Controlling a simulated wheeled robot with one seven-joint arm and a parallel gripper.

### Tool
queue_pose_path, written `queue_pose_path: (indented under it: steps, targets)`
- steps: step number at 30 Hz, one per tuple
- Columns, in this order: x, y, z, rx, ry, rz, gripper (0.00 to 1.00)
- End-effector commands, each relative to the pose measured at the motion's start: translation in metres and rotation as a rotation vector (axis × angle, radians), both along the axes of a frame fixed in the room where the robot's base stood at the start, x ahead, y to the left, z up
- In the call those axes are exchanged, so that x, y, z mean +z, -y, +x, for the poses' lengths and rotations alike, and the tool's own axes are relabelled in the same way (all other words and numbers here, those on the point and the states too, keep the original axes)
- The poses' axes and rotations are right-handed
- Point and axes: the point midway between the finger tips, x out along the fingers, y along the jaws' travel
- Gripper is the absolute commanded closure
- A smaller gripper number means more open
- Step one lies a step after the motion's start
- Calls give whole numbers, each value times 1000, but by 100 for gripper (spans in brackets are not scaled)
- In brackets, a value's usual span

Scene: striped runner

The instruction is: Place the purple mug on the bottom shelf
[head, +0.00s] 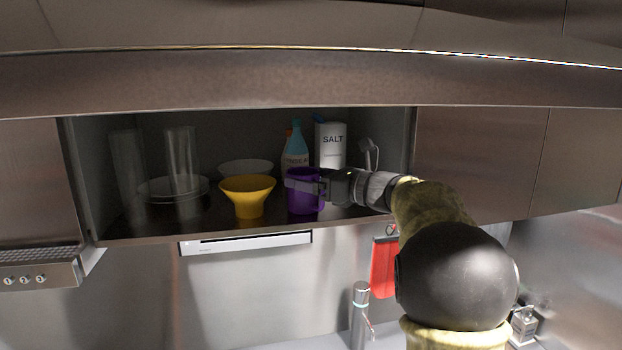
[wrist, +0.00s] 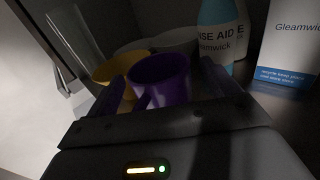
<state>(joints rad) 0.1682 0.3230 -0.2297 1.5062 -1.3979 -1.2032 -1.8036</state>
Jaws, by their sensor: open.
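The purple mug (head: 306,203) stands upright near the front edge of the open cabinet's bottom shelf (head: 190,232). It also shows in the wrist view (wrist: 160,78), between the two fingers. My gripper (head: 303,186) reaches in from the right at the mug's height. Its jaws are open around the mug, one finger on each side. In the wrist view my gripper (wrist: 160,92) has dark fingers, and I cannot tell whether they touch the mug. The lower part of the mug is hidden there by the gripper body.
A yellow bowl (head: 247,196) stands just left of the mug. Behind are a white bowl (head: 246,167), a blue bottle (head: 295,150) and a salt container (head: 331,146). Clear glasses (head: 181,160) and plates (head: 155,190) stand at the left. A faucet (head: 360,300) is below.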

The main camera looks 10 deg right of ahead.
Motion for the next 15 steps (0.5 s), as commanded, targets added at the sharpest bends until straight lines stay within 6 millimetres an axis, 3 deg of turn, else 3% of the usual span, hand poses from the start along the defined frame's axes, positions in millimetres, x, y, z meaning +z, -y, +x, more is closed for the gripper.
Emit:
queue_pose_path:
  steps: [15]
  targets:
    - [-6, 54, -53, -5, 3, -3, 12]
